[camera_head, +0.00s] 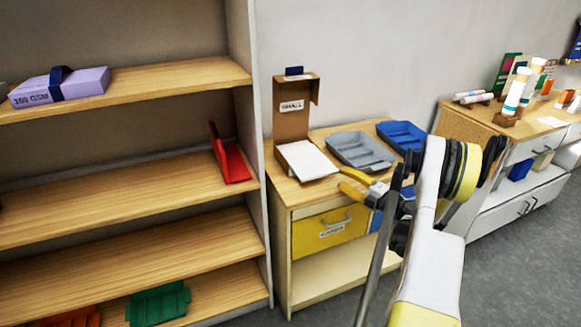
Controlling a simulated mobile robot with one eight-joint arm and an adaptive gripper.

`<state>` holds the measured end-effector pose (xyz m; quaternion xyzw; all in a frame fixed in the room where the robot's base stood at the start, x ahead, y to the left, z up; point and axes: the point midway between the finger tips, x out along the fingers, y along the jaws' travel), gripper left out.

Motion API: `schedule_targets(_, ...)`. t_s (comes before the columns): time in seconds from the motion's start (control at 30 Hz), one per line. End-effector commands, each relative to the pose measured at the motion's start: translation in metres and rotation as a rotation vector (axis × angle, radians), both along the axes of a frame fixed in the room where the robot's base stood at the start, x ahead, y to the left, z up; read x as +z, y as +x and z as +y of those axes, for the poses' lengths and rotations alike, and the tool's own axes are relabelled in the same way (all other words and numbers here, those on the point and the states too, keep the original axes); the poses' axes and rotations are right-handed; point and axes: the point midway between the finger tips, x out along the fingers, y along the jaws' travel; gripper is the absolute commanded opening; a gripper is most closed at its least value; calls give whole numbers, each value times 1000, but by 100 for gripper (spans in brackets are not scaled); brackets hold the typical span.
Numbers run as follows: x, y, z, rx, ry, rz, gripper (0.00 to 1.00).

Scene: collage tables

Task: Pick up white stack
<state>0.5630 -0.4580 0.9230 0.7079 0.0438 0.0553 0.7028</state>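A white stack (306,160) of flat sheets lies at the foot of a brown cardboard holder (292,107) on the small wooden cabinet (322,190), in the middle of the head view. The holder has a white label on its upright back. My gripper (342,179) is to the right of the stack and nearer the camera, over the cabinet's front edge. Its two yellow fingers point left toward the stack, with a gap between them. It looks open and empty, apart from the stack. Part of the gripper is hidden behind my arm.
A grey tray (360,151) and a blue tray (402,136) stand behind my gripper on the cabinet. A tall wooden shelf (130,190) rises close on the left, holding a purple pack (60,86) and a red holder (231,160). A second cabinet with tubes stands at right.

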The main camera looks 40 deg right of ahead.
Motion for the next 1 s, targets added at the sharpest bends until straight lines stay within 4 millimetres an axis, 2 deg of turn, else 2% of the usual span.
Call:
schedule_targets(0.07, -11, -5, 0, 11, -7, 12, 35)
schedule_targets(0.17, -16, -1, 2, 17, -11, 18, 35)
schedule_targets(0.43, -15, 41, 10, 19, -10, 17, 35)
schedule_targets(0.67, -12, 60, 16, 18, -10, 16, 35)
schedule_targets(0.8, -9, 79, 28, 19, -10, 16, 35)
schedule_targets(0.9, -8, 94, 29, 17, -10, 16, 35)
schedule_targets(1.0, -7, 99, 29, 16, -10, 16, 35)
